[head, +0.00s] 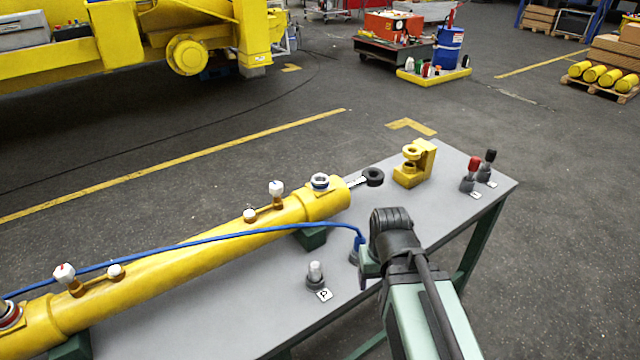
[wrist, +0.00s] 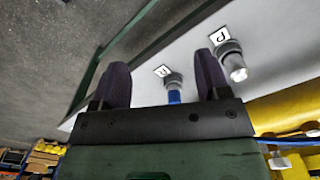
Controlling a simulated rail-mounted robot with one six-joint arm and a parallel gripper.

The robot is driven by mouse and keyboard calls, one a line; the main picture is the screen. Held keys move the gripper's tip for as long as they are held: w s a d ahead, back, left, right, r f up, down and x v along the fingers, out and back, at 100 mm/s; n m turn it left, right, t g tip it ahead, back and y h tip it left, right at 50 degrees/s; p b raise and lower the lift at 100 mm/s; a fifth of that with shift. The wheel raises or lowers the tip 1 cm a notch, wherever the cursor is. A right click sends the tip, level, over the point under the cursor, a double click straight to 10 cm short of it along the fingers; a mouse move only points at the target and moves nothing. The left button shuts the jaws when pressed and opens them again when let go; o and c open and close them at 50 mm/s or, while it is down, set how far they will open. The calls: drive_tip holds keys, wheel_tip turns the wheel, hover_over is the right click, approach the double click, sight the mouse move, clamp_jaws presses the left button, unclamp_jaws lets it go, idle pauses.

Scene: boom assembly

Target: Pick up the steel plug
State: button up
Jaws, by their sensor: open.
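The steel plug (head: 316,270) stands upright in a dark round holder on the grey table, beside a small white label. It also shows in the wrist view (wrist: 236,70), to the right of the fingers. My gripper (wrist: 160,62) is open, with its two dark fingers apart and nothing held. A blue piece (wrist: 174,94) in its own dark holder appears between the fingers, nearer the right one; I cannot tell the depth between them. In the head view my arm hides most of the gripper, which is to the right of the steel plug.
A long yellow boom (head: 170,250) lies along the table, with a blue hose (head: 200,239) over it. A yellow bracket (head: 413,165) and the red (head: 473,168) and black (head: 489,158) topped pieces stand at the far right end. Bare tabletop lies around the steel plug.

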idle(0.4)
drive_tip(key=n+b, duration=0.1)
drive_tip(key=n, duration=0.3)
hover_over(314, 265)
drive_tip(key=shift+f, duration=0.75)
drive_tip(key=shift+s+f+b, duration=0.15)
drive_tip(key=shift+f+b, duration=0.1)
drive_tip(key=shift+b, duration=0.3)
wheel_tip(314, 265, down, 6)
drive_tip(key=b, duration=0.5)
drive_tip(key=shift+r, duration=0.4)
drive_tip(key=f+b, duration=0.5)
drive_tip(key=shift+w+d+f, duration=0.1)
drive_tip(key=shift+w+f, duration=0.1)
drive_tip(key=shift+w, duration=0.05)
drive_tip(key=shift+r, duration=0.2)
drive_tip(key=shift+c, duration=0.2)
drive_tip(key=c, duration=1.1)
